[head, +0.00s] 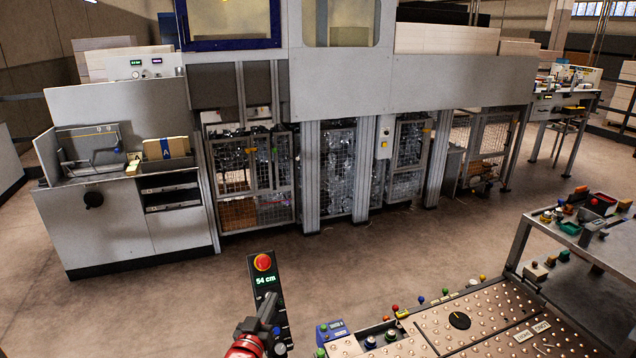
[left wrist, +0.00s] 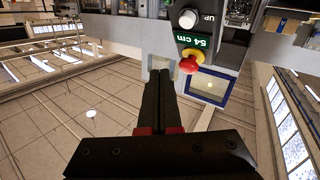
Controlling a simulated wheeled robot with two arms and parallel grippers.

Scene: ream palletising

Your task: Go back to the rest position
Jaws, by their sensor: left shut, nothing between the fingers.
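My left gripper (head: 270,303) is at the bottom centre of the head view, in front of a dark control panel (head: 258,276). The panel has a red emergency stop button (head: 263,262) and a green display reading 54 cm. In the left wrist view my left gripper's two black fingers (left wrist: 160,74) are together with nothing between them. The panel, with its UP knob (left wrist: 187,19) and red button (left wrist: 190,64), shows beyond the fingertips there. I cannot tell whether the fingers touch the panel. My right gripper is not in view.
A metal table with a studded top (head: 470,325) and knobs along its edge stands at the lower right. A grey workbench (head: 585,235) with small coloured items is beyond it. A large grey machine (head: 400,85) spans the back. The floor (head: 165,300) at left is clear.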

